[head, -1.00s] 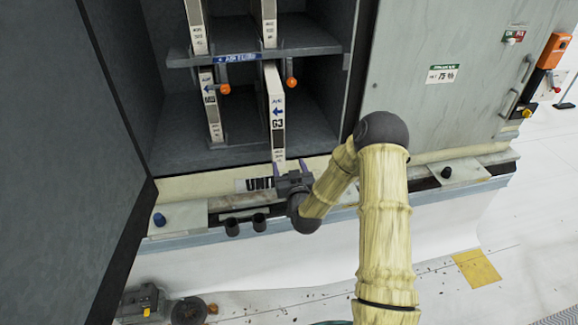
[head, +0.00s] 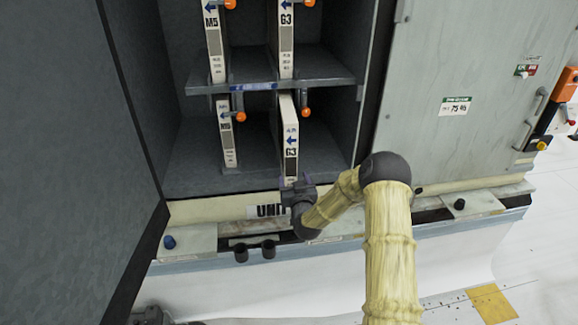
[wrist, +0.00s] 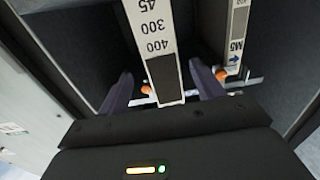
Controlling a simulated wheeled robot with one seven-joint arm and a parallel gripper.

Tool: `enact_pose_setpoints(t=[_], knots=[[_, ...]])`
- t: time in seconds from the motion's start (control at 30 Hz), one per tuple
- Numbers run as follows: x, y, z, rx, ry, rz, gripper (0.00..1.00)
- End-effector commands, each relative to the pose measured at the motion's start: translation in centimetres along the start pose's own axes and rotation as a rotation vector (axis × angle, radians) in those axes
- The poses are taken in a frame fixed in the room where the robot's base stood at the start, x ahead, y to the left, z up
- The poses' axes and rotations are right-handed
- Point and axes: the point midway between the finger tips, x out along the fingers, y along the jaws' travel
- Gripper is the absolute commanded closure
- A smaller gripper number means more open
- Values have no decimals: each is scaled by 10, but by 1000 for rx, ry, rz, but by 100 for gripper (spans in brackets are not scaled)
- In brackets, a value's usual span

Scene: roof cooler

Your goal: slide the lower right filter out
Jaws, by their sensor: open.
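The lower right filter (head: 290,140), a pale upright panel marked G3, stands in the lower right bay, its front edge further forward than the lower left filter's. My gripper (head: 297,183) is at the filter's lower front end and hides its bottom. In the wrist view, inverted, the filter's edge (wrist: 152,35) with its dark label patch runs between the two purple fingers of my open gripper (wrist: 162,92). Gaps show between the fingers and the filter, so it is not clamped.
The lower left filter (head: 227,135), marked M5, stands beside it. Orange-knobbed latches (head: 306,112) hang under the middle shelf (head: 318,68). A dark open door (head: 75,150) bounds the left and a grey panel (head: 440,70) the right. A ledge (head: 200,210) runs below the bays.

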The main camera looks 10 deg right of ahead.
Motion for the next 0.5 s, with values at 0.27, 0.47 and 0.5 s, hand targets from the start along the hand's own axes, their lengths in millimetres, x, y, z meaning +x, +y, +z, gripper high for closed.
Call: enact_pose_setpoints(t=[0.27,0.47,0.5], knots=[[46,1,4,-1,4,2,34],[72,-4,3,-1,2,-4,34],[76,-4,3,-1,1,-5,34]])
